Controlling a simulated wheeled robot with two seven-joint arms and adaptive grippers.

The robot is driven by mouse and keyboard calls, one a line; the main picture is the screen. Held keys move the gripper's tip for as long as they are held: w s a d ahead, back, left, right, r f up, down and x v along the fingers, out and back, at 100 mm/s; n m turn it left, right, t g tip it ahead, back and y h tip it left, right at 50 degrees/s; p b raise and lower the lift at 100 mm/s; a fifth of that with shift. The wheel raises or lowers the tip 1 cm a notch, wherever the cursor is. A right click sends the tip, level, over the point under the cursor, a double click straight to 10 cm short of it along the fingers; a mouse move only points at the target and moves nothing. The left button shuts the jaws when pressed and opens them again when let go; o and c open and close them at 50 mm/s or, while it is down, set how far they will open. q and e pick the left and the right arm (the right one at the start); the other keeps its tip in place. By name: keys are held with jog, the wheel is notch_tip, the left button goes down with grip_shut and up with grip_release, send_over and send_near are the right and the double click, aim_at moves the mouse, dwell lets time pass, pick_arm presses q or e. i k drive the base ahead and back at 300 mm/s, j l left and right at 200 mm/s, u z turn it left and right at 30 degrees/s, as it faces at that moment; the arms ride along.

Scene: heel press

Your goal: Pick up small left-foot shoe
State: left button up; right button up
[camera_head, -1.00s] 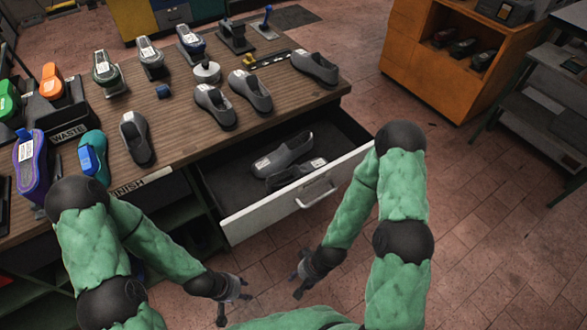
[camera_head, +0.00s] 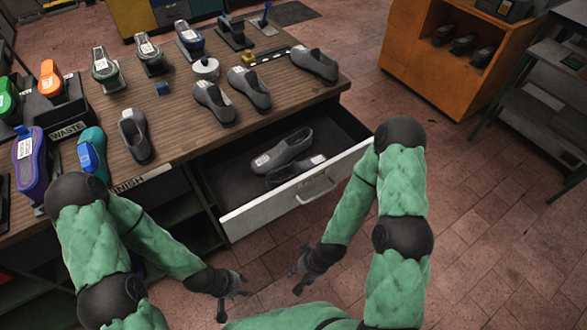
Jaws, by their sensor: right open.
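Several grey slip-on shoes are in view. Three stand on the wooden bench top: one near the far right corner (camera_head: 315,64), and a side-by-side pair, one left (camera_head: 213,103) and one right (camera_head: 249,88). A single grey shoe (camera_head: 134,135) stands further left. Two more grey shoes with white labels lie in the open drawer, one behind (camera_head: 284,153) and one in front (camera_head: 293,172). I cannot tell which is the small left-foot shoe. My left gripper (camera_head: 233,296) and right gripper (camera_head: 297,284) hang low in front of the drawer, away from all shoes. The right is open and empty.
The open drawer (camera_head: 262,212) juts from the bench (camera_head: 172,122) towards me. Labelled shoe forms, a WASTE bin (camera_head: 68,131) and a round white-topped object (camera_head: 206,69) crowd the bench. An orange cabinet (camera_head: 420,72) stands at the back right. The floor right of the drawer is clear.

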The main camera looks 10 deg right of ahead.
aim_at(300, 142)
jog(key=l+u, duration=0.3)
jog(key=l, duration=0.15)
jog(key=k+l+u, duration=0.25)
jog(key=l, duration=0.15)
jog(key=k+l+u, duration=0.1)
jog(key=l+u, duration=0.2)
jog(key=k+l+u, duration=0.25)
jog(key=l, duration=0.2)
jog(key=i+l, duration=0.05)
